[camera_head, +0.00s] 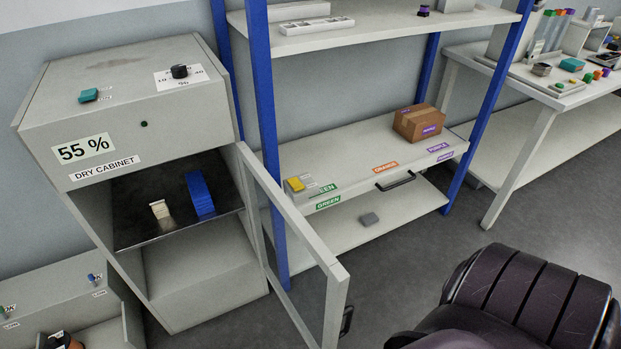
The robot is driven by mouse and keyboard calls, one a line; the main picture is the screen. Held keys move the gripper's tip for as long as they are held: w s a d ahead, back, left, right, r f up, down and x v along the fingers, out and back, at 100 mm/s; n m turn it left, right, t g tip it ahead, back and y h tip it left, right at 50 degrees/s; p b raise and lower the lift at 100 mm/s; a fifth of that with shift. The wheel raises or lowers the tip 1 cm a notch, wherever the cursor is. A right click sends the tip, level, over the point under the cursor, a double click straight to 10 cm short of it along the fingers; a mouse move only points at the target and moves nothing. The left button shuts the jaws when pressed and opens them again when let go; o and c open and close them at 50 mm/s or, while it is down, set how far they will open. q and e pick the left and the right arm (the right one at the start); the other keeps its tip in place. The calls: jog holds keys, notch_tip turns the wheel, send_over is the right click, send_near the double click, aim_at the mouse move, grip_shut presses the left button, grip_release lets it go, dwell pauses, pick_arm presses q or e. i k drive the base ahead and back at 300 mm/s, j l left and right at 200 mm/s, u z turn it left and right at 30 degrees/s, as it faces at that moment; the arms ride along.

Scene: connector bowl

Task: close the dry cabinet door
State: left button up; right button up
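The dry cabinet (130,120) stands at the left, a grey box with "55 %" and "DRY CABINET" labels on its front. Its door (330,275) stands wide open, swung out from the cabinet's right side toward the lower middle. The door is a pale frame around a see-through pane. A dark handle (347,320) sits on its outer edge near the bottom of the picture. Inside, on a dark shelf (150,225), are a blue rack-like block (200,194) and a small cream piece (160,210). Neither of my grippers is in view.
A white bench (570,95) stands at the right. Grey floor (395,265) shows between the door and the bench.

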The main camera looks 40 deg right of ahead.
aim_at(339, 278)
jog(key=l+u, duration=0.15)
jog(key=l, duration=0.4)
jog(key=k+l+u, duration=0.1)
jog(key=l, duration=0.4)
jog(key=l+u, duration=0.15)
jog(key=l, duration=0.4)
jog(key=k+l+u, duration=0.1)
jog(key=l, duration=0.4)
jog(key=k, duration=0.05)
